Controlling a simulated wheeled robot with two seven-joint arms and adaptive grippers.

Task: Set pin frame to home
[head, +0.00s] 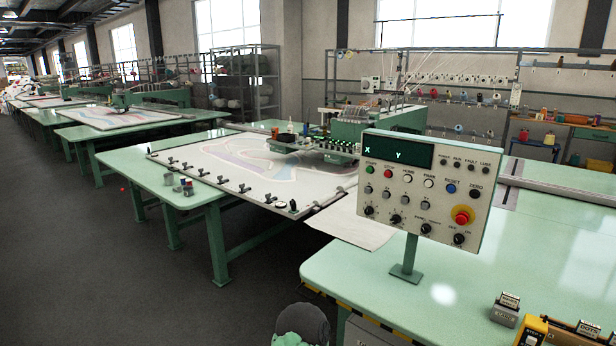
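The pin frame (222,180) lies flat on a green table in the middle of the head view. It holds a pale cloth with a coloured outline pattern, and several dark clamps line its near edge. The green tufting head (330,149) stands over its far right part. The control panel (425,190) stands upright on a post on the near green table. Neither gripper is in view.
A red emergency stop knob (462,215) and several dark knobs sit lower on the panel. Small labelled blocks (506,309) and a yellow STEP unit (530,333) stand at the near table's front right. The tabletop around the post is clear. Dark floor lies open at left.

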